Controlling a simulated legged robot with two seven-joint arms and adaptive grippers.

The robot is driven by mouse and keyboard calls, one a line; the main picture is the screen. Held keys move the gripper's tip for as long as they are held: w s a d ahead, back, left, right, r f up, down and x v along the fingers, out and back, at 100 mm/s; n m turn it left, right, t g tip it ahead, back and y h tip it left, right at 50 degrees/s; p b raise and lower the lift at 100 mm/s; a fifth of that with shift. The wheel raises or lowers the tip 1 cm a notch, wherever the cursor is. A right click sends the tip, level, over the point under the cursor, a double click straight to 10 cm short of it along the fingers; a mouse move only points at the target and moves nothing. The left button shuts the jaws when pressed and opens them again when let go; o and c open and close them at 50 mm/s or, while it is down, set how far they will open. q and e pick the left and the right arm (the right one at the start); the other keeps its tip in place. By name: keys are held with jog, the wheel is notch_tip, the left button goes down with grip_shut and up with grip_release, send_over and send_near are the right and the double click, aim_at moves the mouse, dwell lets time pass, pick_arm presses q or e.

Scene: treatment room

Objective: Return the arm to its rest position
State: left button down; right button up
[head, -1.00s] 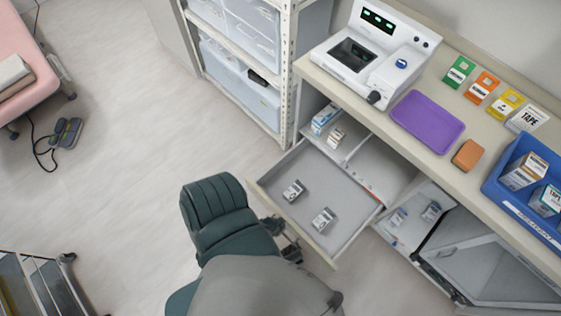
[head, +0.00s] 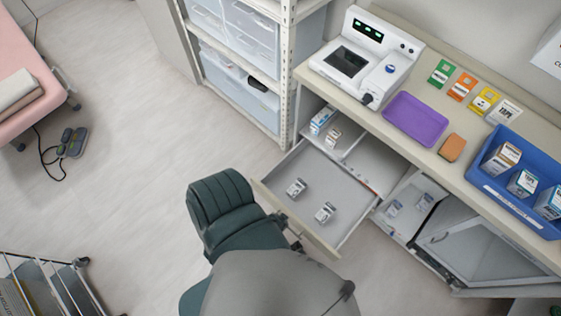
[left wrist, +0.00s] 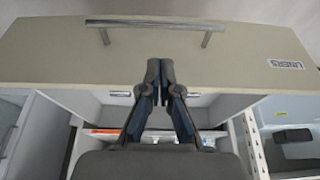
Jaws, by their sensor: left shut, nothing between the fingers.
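My left arm, dark green, comes up from the bottom of the head view. Its gripper (head: 292,232) is mostly hidden behind the arm, beside the front of an open drawer (head: 345,213). In the left wrist view the left gripper (left wrist: 160,72) is shut and empty. Its fingertips overlap the beige drawer front (left wrist: 230,62), below the metal handle (left wrist: 155,24) in the picture; I cannot tell whether they touch it. Two small boxes (head: 296,187) (head: 325,213) lie in the drawer. My right gripper is not in view.
The counter holds a white device (head: 365,62), a purple tray (head: 416,117), an orange block (head: 452,148), coloured packets (head: 462,86) and a blue bin (head: 480,183). An open cabinet door (head: 480,255) stands lower right.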

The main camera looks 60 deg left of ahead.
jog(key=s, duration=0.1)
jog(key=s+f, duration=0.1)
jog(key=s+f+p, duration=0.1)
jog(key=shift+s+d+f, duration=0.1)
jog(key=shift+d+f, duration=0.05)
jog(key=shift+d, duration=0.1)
